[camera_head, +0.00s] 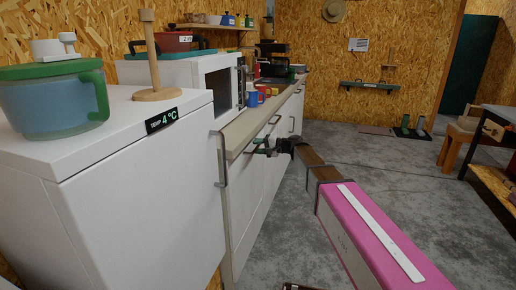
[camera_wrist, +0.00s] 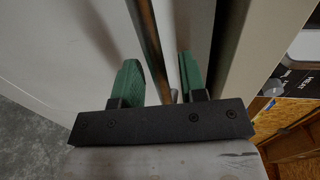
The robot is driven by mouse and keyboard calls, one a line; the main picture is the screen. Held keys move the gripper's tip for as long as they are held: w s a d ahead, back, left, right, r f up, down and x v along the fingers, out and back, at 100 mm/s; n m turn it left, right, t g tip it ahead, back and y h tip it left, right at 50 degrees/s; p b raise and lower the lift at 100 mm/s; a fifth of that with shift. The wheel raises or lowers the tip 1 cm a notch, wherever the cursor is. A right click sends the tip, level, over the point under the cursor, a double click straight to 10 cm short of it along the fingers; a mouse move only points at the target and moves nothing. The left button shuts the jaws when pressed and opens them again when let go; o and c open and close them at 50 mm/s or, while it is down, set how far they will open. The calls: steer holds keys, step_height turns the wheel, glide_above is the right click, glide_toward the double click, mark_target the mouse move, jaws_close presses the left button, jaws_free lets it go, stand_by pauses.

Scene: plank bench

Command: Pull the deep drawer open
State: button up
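The drawer and door fronts of the white counter unit (camera_head: 246,195) run along the left. My gripper (camera_head: 262,146) is at the front of this unit, just below the counter top, beside a handle. In the wrist view my gripper (camera_wrist: 161,82) has two green fingers standing apart. The fronts look closed. I cannot tell which front is the deep drawer, as my gripper partly covers the handle.
A white fridge (camera_head: 140,190) stands at the near left with a green-lidded pot (camera_head: 52,105) on it. A microwave (camera_head: 222,85) and mugs (camera_head: 252,98) stand behind it. The grey floor (camera_head: 345,150) right of the unit is clear. A wooden bench (camera_head: 460,138) is at the right.

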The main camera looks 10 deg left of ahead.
steer(key=shift+a, duration=0.15)
jaws_close()
steer(key=f+v, duration=0.3)
steer(key=v, duration=1.4)
steer(key=d+f+v, duration=0.1)
steer(key=f+v, duration=0.2)
steer(key=v, duration=1.3)
steer(key=shift+d, duration=0.45)
steer(key=shift+s+f, duration=0.1)
steer(key=shift+f, duration=0.05)
jaws_free()
steer(key=v, duration=1)
steer(key=shift+d, duration=0.35)
